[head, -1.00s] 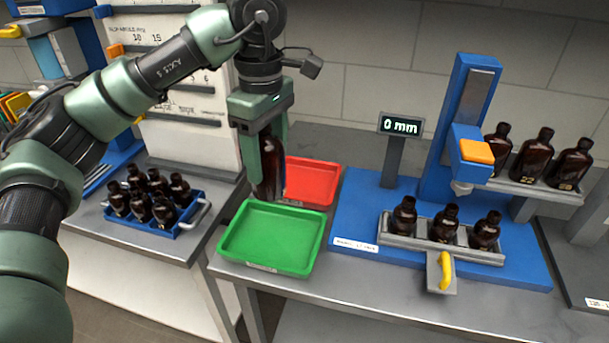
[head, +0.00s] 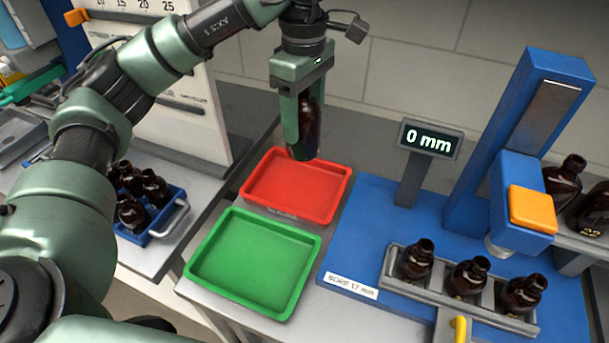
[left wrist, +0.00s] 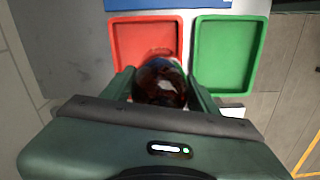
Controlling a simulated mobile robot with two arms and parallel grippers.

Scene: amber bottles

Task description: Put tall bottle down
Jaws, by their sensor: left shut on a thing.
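My left gripper (head: 303,112) is shut on a dark amber bottle (head: 309,135) and holds it upright. In the head view the bottle's lower end overlaps the back right part of the red tray (head: 252,202). In the left wrist view the held bottle (left wrist: 160,82) sits between the fingers, at the near edge of the red tray (left wrist: 116,45). The bottle looks above the surface, but its exact height is hard to tell. The green tray (head: 190,270) is empty in front of the red one. My right gripper is not in view.
A blue gauge station with a grey holder (head: 386,265) of several amber bottles stands at right, its display (head: 430,140) reading 0 mm. More bottles stand on a shelf at far right. A blue crate (head: 160,236) with several bottles is at left. Both trays look empty.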

